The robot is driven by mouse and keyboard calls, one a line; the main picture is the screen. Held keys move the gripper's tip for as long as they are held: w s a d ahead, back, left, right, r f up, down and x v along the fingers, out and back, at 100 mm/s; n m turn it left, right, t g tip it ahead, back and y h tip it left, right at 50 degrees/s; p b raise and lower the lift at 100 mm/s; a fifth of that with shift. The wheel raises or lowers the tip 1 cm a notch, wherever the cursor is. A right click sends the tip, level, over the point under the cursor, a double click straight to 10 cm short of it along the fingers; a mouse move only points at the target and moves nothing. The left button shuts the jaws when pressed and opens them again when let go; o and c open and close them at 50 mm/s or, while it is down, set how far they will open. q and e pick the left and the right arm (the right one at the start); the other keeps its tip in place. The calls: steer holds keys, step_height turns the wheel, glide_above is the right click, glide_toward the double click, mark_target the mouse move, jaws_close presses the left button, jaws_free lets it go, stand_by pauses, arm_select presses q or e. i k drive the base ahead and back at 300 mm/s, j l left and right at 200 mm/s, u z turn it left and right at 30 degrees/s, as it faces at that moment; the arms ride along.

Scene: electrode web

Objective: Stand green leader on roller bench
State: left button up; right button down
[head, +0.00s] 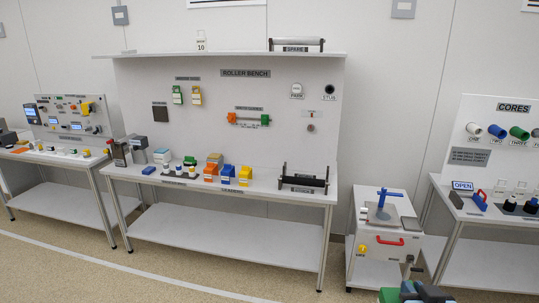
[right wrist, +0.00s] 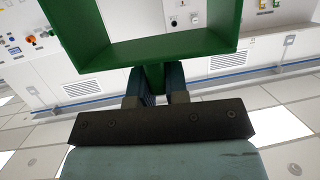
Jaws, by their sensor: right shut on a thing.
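The green leader (right wrist: 225,25) shows in the right wrist view as a large green open frame with a stem at its lower side. My right gripper (right wrist: 160,82) is shut on that stem, with one dark finger on each side. The frame's top is cut off by the picture edge. The roller bench (head: 262,188) stands in the middle of the head view, well away from the gripper. My left gripper does not show.
Orange (head: 210,173), blue (head: 228,174) and yellow (head: 245,176) pieces stand on the bench front. A black roller stand (head: 303,181) is at its right end. A white cart (head: 385,262) with a blue-handled device stands right of the bench. Open floor lies before the bench.

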mark_target(259, 184)
steer(key=i+j+u, duration=0.25)
steer(key=i+u, duration=0.2)
steer(key=i+j+u, duration=0.1)
steer(key=i+u, duration=0.3)
steer(key=i+j, duration=0.1)
steer(key=i, duration=1.4)
steer(key=i+z, duration=0.2)
steer(key=i, duration=0.25)
steer(key=i+j+z, duration=0.25)
steer(key=i, duration=0.15)
steer(key=i+j+z, duration=0.2)
steer(key=i, duration=0.25)
